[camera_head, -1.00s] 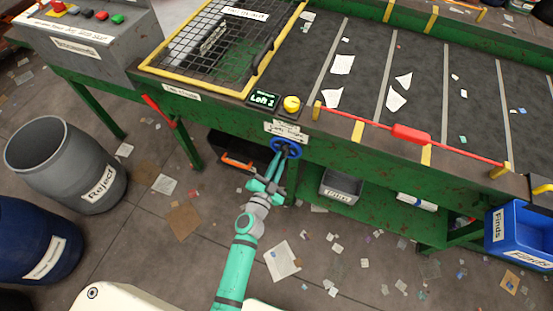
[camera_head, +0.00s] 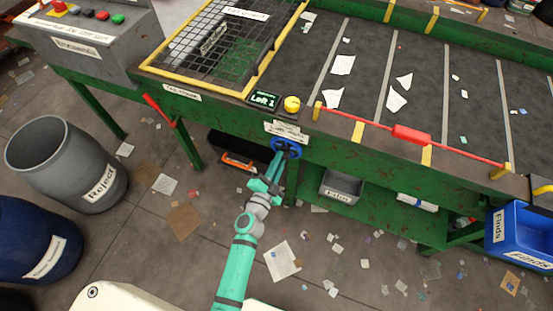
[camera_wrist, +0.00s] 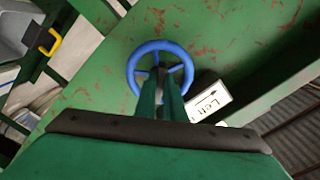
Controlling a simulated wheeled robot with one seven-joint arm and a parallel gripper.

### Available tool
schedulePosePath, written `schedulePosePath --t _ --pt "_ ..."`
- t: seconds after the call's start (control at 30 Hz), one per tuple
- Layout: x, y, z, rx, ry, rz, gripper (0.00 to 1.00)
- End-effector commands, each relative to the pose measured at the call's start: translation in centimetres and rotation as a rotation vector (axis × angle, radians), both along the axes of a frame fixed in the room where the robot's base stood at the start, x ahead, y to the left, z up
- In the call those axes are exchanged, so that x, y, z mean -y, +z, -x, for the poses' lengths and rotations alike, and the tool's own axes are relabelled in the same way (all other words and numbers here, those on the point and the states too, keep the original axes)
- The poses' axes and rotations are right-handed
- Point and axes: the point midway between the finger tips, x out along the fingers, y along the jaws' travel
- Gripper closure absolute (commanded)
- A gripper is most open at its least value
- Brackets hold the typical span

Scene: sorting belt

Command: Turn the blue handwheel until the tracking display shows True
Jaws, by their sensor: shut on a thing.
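The blue handwheel (camera_head: 286,148) is on the green front panel of the belt frame, below a white label. It also shows in the wrist view (camera_wrist: 136,62), upright and facing me, with spokes inside its rim. My gripper (camera_head: 283,158) reaches up to the wheel from below. In the wrist view its fingers (camera_wrist: 160,82) are at the lower part of the wheel, shut on it; the exact contact is partly hidden by the fingers. The tracking display (camera_head: 263,100) on the ledge above reads "Left 1" in green.
A yellow button (camera_head: 292,104) sits right of the display. A red pull bar (camera_head: 411,134) runs along the belt's front edge. A grey bin (camera_head: 341,186) stands on the lower shelf. A reject barrel (camera_head: 66,165) stands at left. The floor in front holds scattered paper.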

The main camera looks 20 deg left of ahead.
Motion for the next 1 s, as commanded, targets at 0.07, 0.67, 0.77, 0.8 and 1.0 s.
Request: schedulePosePath --t 0.07,0.67,0.77,0.8,1.0 --pt "0.7 0.6 -0.3 0.012 -0.013 0.003 1.00" --pt "0.1 0.1 0.6 0.003 -0.004 0.002 0.72" --pt "0.1 0.2 1.6 0.002 -0.003 0.002 0.72" --pt "0.1 0.1 2.0 0.002 -0.004 0.003 0.72" --pt "0.0 0.1 5.1 0.002 -0.004 0.003 0.72"
